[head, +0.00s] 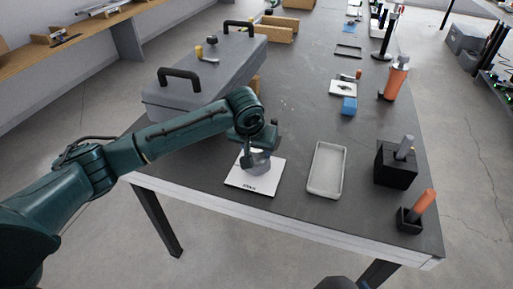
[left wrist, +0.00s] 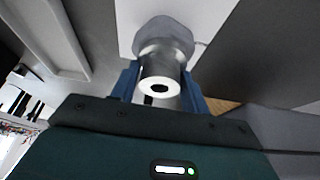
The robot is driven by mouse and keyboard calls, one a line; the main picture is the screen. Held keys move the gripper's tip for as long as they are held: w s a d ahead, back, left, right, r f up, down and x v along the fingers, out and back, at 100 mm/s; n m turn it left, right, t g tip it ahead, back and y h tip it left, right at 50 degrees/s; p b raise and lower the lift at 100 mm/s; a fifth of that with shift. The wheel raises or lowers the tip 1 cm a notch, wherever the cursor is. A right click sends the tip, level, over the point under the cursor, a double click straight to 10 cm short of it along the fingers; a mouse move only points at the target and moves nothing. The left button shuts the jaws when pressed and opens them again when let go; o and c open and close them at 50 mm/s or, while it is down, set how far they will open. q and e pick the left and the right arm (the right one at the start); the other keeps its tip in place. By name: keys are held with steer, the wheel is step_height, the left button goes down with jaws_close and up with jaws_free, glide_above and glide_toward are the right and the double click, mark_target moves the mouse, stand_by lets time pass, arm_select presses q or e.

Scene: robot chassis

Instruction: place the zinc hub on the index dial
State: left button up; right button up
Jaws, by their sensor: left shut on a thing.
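The zinc hub (left wrist: 162,70) is a grey metal piece with a bored cylinder and a wider faceted flange. My left gripper (head: 257,152) is shut on it, with blue fingers on both sides of the cylinder in the left wrist view (left wrist: 163,88). In the head view the hub (head: 258,163) shows below the fingers, over a white square plate (head: 238,181) with dark lettering near its front edge. This plate may be the index dial; its lettering is too small to read. I cannot tell whether the hub touches it. My right gripper is not in view.
A shallow grey tray (head: 312,187) lies right of the plate. A black block (head: 396,170) and a black holder with an orange handle (head: 424,201) stand farther right. A large grey toolbox (head: 190,92) stands behind my left arm. The table's front edge is close to the plate.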

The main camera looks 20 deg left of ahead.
arm_select(q)
steer(key=o, duration=1.1)
steer(key=shift+s+r, duration=0.1)
steer(key=shift+r, duration=0.25)
steer(key=p+v, duration=0.1)
steer(key=v, duration=1)
steer(key=shift+r, duration=0.2)
steer(key=shift+s, duration=0.15)
